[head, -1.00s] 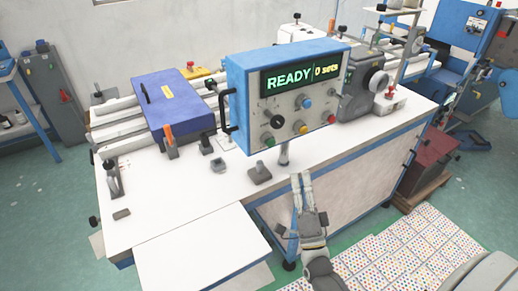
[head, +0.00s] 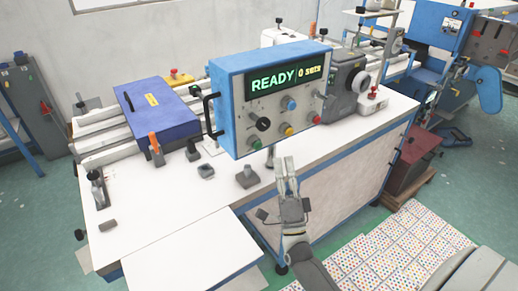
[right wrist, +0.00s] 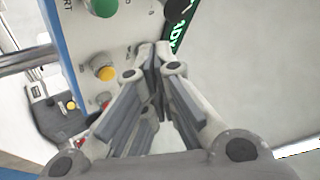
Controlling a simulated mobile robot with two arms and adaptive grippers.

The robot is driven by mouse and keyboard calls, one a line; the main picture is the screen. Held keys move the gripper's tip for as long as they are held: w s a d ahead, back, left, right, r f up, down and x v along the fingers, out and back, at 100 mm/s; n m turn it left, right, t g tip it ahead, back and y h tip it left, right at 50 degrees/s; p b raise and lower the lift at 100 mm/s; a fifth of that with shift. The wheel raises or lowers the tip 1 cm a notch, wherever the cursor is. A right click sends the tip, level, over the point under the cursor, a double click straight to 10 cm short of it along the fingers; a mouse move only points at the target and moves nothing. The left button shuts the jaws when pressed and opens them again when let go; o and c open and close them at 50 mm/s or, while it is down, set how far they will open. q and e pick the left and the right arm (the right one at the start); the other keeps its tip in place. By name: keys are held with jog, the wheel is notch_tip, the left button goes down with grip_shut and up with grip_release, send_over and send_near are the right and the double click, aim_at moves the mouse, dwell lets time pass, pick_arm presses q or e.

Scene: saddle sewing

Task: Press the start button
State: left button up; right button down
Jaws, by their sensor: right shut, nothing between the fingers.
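The control box (head: 262,95) is blue with a grey face, and its display (head: 288,77) reads READY and 0 sets. The green button (head: 255,143) is at the lower left of its face, left of a yellow and a red button. In the right wrist view the green button (right wrist: 101,7) is at the top edge beside a partly cut-off label ending in "RT". My right gripper (head: 286,160) is shut and empty, below and to the right of the green button, with its fingers pointing up at the panel's lower edge. My left gripper is not in view.
A yellow button (head: 289,130), a blue knob (head: 289,103) and a black knob (head: 262,124) share the panel. A grey block (head: 247,177) stands on the white table (head: 165,205) below the box. A purple-blue case (head: 160,112) stands to the left.

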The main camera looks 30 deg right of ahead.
aim_at(258, 146)
jog(key=shift+w+a+b, duration=0.2)
jog(key=shift+w+b, duration=0.65)
jog(key=shift+w, duration=1.8)
jog(key=shift+w+y+b, duration=0.3)
jog(key=shift+w, duration=0.1)
